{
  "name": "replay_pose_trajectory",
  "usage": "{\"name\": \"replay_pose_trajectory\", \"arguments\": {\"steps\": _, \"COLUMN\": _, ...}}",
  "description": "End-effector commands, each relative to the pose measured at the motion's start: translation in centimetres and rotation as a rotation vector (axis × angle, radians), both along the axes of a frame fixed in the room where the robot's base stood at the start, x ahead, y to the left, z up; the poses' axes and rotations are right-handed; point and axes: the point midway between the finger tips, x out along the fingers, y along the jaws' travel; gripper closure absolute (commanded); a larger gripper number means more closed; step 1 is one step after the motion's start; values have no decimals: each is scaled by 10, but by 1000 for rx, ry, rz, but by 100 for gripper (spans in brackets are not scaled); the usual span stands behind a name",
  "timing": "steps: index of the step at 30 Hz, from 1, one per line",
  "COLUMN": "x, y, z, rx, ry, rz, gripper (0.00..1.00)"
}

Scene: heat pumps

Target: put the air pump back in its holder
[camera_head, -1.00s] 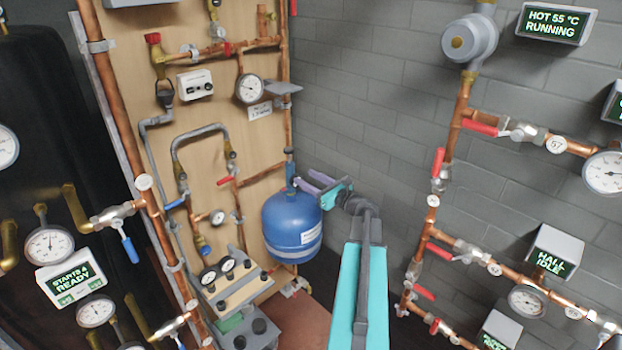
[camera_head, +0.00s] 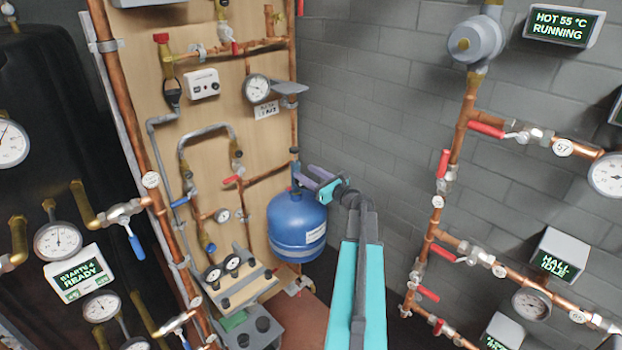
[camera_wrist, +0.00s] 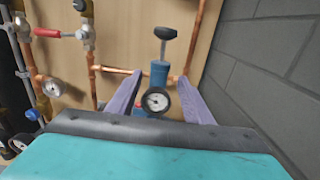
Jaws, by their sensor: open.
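What looks like the air pump, a slim blue cylinder with a dark top (camera_head: 295,166), stands upright above the blue tank (camera_head: 297,225). In the wrist view the pump (camera_wrist: 158,74) shows a black T-shaped handle and a round gauge low in front. My gripper (camera_head: 307,178) has purple fingers and is just right of the pump, above the tank. In the wrist view the fingers of my gripper (camera_wrist: 160,78) are apart, with the pump between them in the picture. I cannot tell whether they touch it. Its lower end is hidden, and I cannot tell which part is its holder.
A copper pipe (camera_wrist: 112,70) runs across the wooden board behind the pump. A small grey shelf (camera_head: 290,88) juts out above. A grey block with round holes (camera_head: 262,340) stands low at left. The brick wall (camera_head: 370,110) is close on the right.

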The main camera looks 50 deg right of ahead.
Motion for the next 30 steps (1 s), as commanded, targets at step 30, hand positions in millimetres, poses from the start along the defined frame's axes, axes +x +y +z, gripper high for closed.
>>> {"name": "replay_pose_trajectory", "arguments": {"steps": 30, "x": 70, "y": -5, "z": 0, "rx": 0, "ry": 0, "rz": -1, "gripper": 54}}
